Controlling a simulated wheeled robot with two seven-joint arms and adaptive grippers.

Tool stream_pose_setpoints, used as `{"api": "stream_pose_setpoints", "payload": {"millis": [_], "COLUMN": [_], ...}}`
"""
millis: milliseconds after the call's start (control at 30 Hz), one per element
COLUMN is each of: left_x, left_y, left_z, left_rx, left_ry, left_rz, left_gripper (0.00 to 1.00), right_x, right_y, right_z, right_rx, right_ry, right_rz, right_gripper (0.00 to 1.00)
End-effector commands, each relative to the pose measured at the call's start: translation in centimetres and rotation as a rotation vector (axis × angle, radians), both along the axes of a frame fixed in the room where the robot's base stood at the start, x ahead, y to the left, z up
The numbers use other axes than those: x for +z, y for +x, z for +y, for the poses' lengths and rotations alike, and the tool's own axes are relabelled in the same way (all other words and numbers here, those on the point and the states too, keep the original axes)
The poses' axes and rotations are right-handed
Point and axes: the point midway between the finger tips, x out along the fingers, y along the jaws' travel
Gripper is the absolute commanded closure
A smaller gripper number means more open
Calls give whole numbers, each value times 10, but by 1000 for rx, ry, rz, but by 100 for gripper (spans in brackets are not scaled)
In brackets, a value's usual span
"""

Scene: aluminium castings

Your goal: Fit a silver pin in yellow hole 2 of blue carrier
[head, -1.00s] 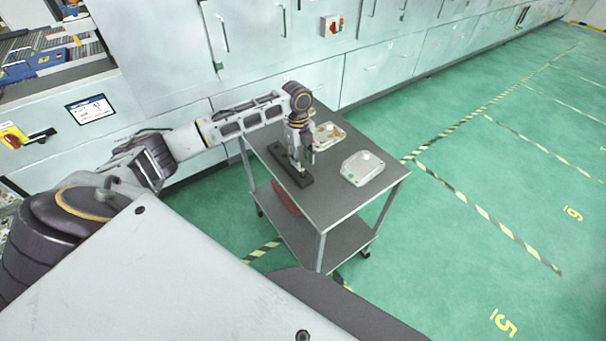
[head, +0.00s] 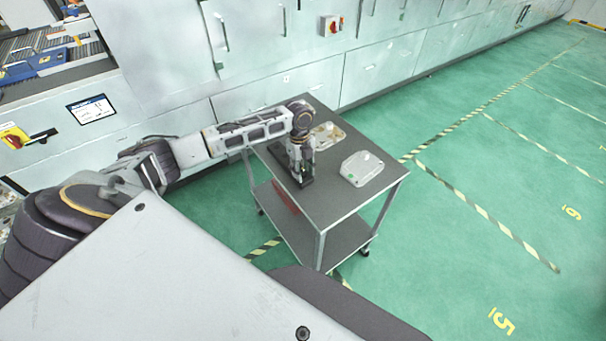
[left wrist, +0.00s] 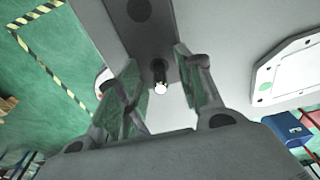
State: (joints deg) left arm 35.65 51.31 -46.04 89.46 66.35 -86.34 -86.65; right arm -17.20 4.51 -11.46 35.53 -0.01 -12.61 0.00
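A silver pin (left wrist: 160,84) stands at a dark block in the left wrist view, its bright end toward the camera. My left gripper (left wrist: 162,82) is open, with a green-padded finger on each side of the pin and gaps between. In the head view my left gripper (head: 303,178) is low over the near end of the dark block (head: 307,183) on a grey cart; the arm hides much of the block and the pin. Blue carriers (head: 48,60) lie on the conveyor at the upper left; their yellow holes are too small to tell. My right gripper is not in view.
The cart top (head: 335,205) also holds a pale casting (head: 362,168) to the right and another (head: 326,135) behind the arm. A red item (head: 284,197) lies on the lower shelf. Light cabinets (head: 385,70) stand behind the cart. Green floor to the right is clear.

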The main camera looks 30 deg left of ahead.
Motion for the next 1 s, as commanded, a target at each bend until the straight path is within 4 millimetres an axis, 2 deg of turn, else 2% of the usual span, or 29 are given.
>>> {"api": "stream_pose_setpoints", "payload": {"millis": [167, 200, 467, 833, 1000], "left_x": [0, 0, 0, 1, 8], "left_y": [0, 0, 0, 0, 1], "left_z": [0, 0, 0, 0, 0], "left_rx": [0, 0, 1, 1, 1], "left_ry": [0, 0, 0, 0, 0], "left_rz": [0, 0, -1, -1, -3], "left_gripper": [63, 66, 99, 100, 100], "right_x": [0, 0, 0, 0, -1], "right_y": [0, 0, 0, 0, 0], "right_z": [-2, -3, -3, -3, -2], "right_rx": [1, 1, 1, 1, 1], "right_ry": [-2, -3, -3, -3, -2], "right_rz": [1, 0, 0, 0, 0], "right_gripper": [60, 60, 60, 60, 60]}}
